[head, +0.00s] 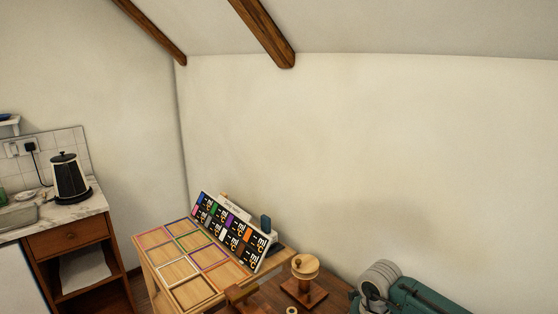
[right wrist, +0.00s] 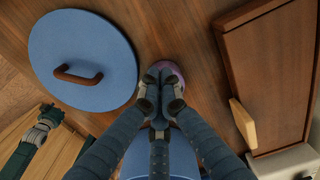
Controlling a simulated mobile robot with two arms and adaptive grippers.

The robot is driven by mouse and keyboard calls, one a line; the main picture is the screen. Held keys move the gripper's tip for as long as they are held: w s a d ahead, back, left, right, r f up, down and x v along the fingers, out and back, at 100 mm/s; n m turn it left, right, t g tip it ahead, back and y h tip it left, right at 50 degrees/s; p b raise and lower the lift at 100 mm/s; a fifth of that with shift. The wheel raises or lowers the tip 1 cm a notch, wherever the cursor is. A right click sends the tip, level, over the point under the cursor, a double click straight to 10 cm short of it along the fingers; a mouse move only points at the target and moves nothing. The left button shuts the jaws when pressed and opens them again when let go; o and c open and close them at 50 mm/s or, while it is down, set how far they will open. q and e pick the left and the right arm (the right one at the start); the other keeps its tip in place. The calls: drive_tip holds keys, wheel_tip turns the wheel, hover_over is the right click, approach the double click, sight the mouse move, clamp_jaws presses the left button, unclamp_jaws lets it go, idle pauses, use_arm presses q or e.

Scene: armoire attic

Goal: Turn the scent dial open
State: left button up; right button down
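A small rounded purple-pink thing (right wrist: 175,70) shows right at and behind the fingertips. The fingers hide most of it, so I cannot tell whether they touch it or whether it is the scent dial. No clearly recognisable scent dial shows in the head view.
In the right wrist view, a round blue lid-like disc (right wrist: 80,55) with a brown handle lies left of the fingers. A wooden panel (right wrist: 270,75) is at right.

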drive_tip(key=shift+s+d, duration=0.25)
drive_tip(key=shift+s, duration=0.3)
idle(0.6)
drive_tip(key=shift+s+a+f, duration=0.1)
drive_tip(key=shift+a, duration=0.05)
idle(0.5)
drive_tip(key=shift+s+a+b, duration=0.15)
drive_tip(key=shift+s+b, duration=0.05)
drive_tip(key=shift+b, duration=0.5)
drive_tip(key=shift+a, duration=0.2)
drive_tip(key=shift+w+a+b, duration=0.2)
drive_tip(key=shift+b, duration=0.25)
wheel_tip(320, 180, up, 6)
drive_tip(key=p, duration=0.3)
